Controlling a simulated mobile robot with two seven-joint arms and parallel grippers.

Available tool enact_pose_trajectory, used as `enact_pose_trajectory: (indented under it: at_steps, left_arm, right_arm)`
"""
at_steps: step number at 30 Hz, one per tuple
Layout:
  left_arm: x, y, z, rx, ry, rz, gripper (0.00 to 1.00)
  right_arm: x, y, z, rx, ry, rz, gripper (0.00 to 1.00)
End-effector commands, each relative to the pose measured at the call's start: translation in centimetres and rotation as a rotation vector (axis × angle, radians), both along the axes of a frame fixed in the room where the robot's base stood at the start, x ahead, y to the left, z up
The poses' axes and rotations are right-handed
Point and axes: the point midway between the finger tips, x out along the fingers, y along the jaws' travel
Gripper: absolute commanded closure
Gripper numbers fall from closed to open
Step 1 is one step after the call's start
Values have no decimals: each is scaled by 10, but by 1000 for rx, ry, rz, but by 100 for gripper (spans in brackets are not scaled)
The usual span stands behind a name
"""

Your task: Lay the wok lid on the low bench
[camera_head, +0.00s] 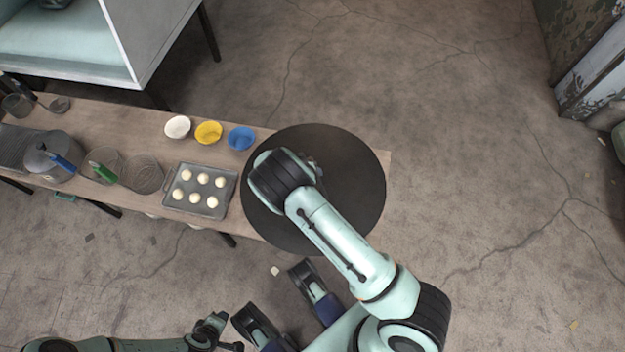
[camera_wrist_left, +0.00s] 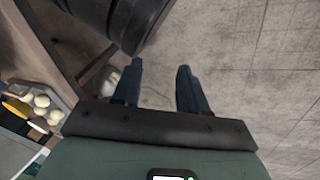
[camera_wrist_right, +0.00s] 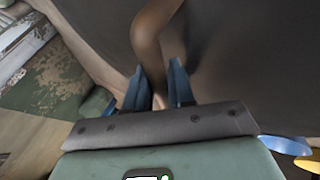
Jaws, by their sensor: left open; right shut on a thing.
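The wok lid (camera_head: 352,180) is a large dark disc over the right end of the low wooden bench (camera_head: 258,220). I cannot tell whether it touches the bench top. In the right wrist view its dark surface (camera_wrist_right: 245,70) fills much of the picture, with a curved brown handle (camera_wrist_right: 150,35) at the fingers. My right gripper (camera_wrist_right: 161,72) is shut on that handle; in the head view my arm mostly hides it. My left gripper (camera_wrist_left: 158,85) is open and empty, in front of the bench, low in the head view.
White (camera_head: 177,127), yellow (camera_head: 209,132) and blue (camera_head: 241,138) bowls stand close left of the lid. A tray (camera_head: 226,192) with several pale balls sits beside it. A pale cabinet (camera_head: 165,30) stands behind; floor to the right is clear.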

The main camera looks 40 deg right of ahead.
Motion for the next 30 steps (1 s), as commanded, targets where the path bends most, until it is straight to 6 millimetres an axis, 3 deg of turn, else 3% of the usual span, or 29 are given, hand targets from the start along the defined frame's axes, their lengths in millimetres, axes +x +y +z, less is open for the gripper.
enact_pose_trajectory:
  at_steps: [11,23,24,26,30]
  left_arm:
    - [-25,3,-24,-5,85,4,57]
    - [-28,4,-26,-5,95,6,57]
    - [-29,4,-26,-5,98,5,57]
    - [-29,4,-25,-5,98,5,57]
    - [-29,4,-25,-5,97,6,57]
  right_arm:
    - [0,-1,-40,-4,0,-1,100]
    - [1,-1,-43,-3,-2,0,100]
    - [0,0,-45,0,0,0,70]
    - [0,0,-44,0,0,0,51]
    - [0,0,-44,0,0,0,51]
